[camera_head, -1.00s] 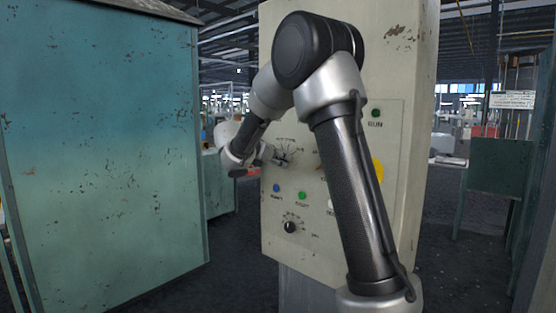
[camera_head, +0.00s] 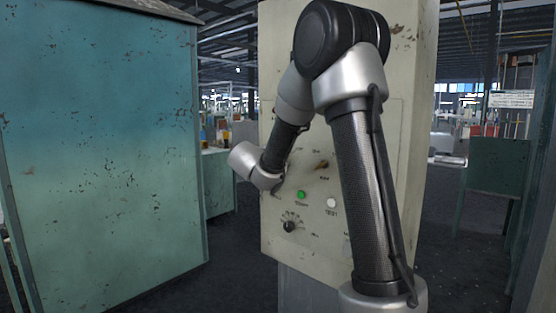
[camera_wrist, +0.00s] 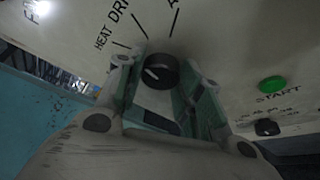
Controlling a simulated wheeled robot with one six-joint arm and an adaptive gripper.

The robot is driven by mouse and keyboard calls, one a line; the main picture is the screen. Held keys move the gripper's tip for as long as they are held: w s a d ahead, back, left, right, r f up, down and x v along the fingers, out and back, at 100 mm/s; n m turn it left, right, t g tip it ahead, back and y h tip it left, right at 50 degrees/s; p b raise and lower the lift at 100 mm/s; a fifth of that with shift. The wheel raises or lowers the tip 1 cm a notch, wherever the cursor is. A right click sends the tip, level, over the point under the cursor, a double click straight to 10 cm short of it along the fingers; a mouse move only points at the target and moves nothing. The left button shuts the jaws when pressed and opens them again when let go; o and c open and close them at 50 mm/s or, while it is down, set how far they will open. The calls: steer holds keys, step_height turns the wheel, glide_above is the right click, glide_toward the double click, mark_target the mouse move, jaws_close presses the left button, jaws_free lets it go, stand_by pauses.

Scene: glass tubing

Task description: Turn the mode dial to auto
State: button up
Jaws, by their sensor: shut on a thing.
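The mode dial (camera_wrist: 163,72) is a round black knob with a white pointer mark, on the cream panel in the wrist view. Printed around it are HEAT, a partly cut-off DRY and a label starting with A. The white mark faces the picture's left side, away from the A label. My gripper (camera_wrist: 164,84) has its two fingers on either side of the knob and is shut on it. In the head view my wrist and forearm cover the mode dial and the gripper's fingers.
The cream control cabinet (camera_head: 410,120) also carries a green START button (camera_head: 301,195), a white button (camera_head: 331,203) and a lower black dial (camera_head: 289,227). A worn teal cabinet (camera_head: 100,150) stands close on the left. Dark floor (camera_head: 235,275) shows between them.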

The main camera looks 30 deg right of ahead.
steer(key=m+h, duration=0.1)
steer(key=m, duration=0.2)
steer(key=m+t+h, duration=0.1)
steer(key=m, duration=0.2)
steer(key=m+t+h, duration=0.1)
steer(key=m, duration=0.2)
steer(key=shift+f+m, duration=0.3)
steer(key=shift+f, duration=0.05)
stand_by(0.3)
steer(key=o, duration=1)
steer(key=shift+r, duration=0.1)
steer(key=v, duration=1.2)
steer(key=shift+f, duration=0.35)
steer(key=shift+d, duration=0.1)
